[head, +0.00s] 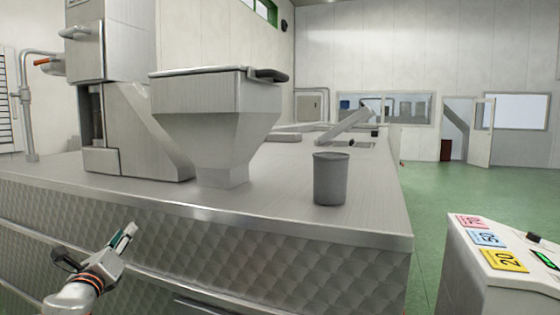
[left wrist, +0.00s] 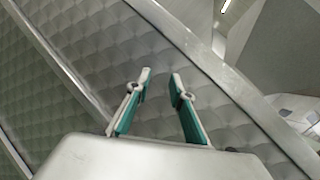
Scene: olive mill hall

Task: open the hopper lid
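The steel hopper (head: 213,95) stands on the metal machine top, a square box tapering to a narrow foot. Its flat lid (head: 205,70) lies across the top and looks closed. A dark handle (head: 268,75) sticks out at the lid's right side. My left gripper (head: 130,231) is low in front of the machine's quilted front panel, below and left of the hopper and apart from it. In the left wrist view its two green-padded fingers (left wrist: 160,82) are spread with nothing between them. My right gripper is not in view.
A grey cylindrical bin (head: 330,178) stands on the machine top right of the hopper. The machine top's front edge (head: 230,222) runs above my left gripper. A control console (head: 490,265) with coloured number labels stands at the right. Green floor (head: 440,190) is clear between.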

